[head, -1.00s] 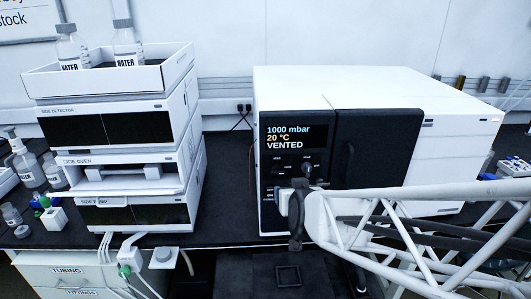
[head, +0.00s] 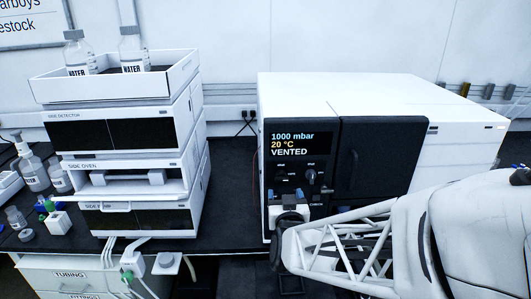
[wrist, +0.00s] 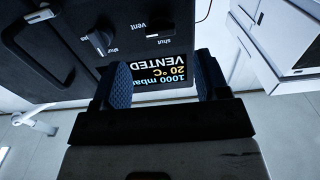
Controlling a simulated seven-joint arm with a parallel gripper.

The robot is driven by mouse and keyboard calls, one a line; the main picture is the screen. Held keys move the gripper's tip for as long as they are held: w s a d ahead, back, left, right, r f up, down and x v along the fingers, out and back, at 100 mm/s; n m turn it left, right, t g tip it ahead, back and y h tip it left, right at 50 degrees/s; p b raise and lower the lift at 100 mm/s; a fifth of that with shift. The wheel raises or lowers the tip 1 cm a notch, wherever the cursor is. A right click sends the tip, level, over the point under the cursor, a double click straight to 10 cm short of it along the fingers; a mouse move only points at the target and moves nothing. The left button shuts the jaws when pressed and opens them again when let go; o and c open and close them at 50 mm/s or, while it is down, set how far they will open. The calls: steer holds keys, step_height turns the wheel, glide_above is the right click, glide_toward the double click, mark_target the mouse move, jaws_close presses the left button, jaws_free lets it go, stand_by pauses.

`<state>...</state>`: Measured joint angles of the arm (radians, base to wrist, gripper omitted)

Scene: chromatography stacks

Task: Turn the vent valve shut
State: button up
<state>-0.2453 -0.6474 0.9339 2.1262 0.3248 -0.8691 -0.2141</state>
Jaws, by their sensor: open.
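A white cabinet with a black front panel (head: 290,160) stands on the bench in the head view. Its display (head: 297,144) reads 1000 mbar, 20 °C, VENTED. A small knob (head: 311,177) shows below the display.
A dark door (head: 378,155) is right of the panel. My arm covers the cabinet's lower right. A stack of white modules (head: 145,140) with a bottle tray (head: 115,86) stands to the left. Bare black bench (head: 230,185) lies between stack and cabinet.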

mark_target(282, 180)
steer(key=shift+w, duration=0.1)
steer(key=shift+w, duration=3.8)
steer(key=shift+c, duration=0.3)
steer(key=c, duration=0.9)
steer(key=shift+o, duration=0.2)
